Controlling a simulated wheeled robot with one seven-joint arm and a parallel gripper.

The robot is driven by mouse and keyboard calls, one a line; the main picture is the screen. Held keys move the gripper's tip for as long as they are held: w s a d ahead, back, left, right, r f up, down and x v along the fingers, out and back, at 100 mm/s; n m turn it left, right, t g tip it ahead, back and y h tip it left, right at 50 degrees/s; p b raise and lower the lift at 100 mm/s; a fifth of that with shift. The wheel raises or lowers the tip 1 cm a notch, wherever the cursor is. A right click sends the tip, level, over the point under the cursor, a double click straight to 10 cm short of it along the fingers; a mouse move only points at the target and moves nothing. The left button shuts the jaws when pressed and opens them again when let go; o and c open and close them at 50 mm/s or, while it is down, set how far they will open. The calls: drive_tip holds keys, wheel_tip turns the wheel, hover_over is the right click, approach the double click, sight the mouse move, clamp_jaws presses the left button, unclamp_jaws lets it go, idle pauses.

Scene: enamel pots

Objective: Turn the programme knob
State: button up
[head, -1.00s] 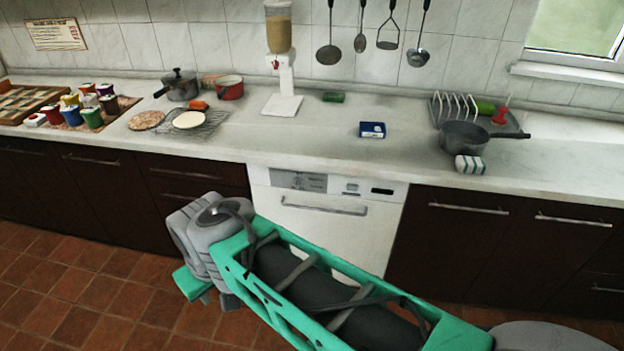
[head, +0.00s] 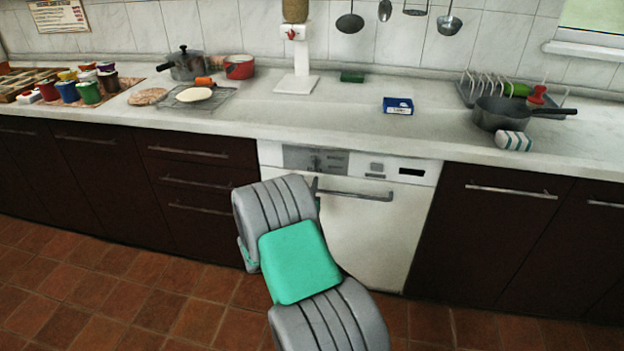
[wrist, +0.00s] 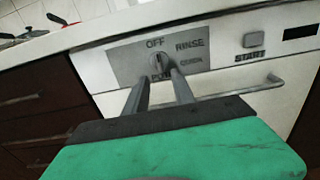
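The programme knob (wrist: 160,62) is a small round grey knob on the grey panel (wrist: 125,65) at the left of the white dishwasher front. In the wrist view OFF is printed above it, RINSE and another word to its right, and a partly hidden word below. Its pointer appears roughly upright, towards OFF. My gripper (wrist: 160,80) is open, its two grey fingers apart and pointing at the panel, one tip on each side of the knob's lower part. I cannot tell whether they touch it. In the head view my wrist hides most of the gripper.
The dishwasher (head: 370,235) has a bar handle (head: 355,194) just below the panel and a START button (wrist: 254,40) to the right. Dark cupboards stand on both sides. The counter (head: 340,118) above holds a blue box (head: 397,106), pans and jars.

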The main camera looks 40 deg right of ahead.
sight(313, 166)
drive_tip(key=x, duration=0.7)
drive_tip(key=shift+d+r, duration=0.1)
clamp_jaws()
idle(0.3)
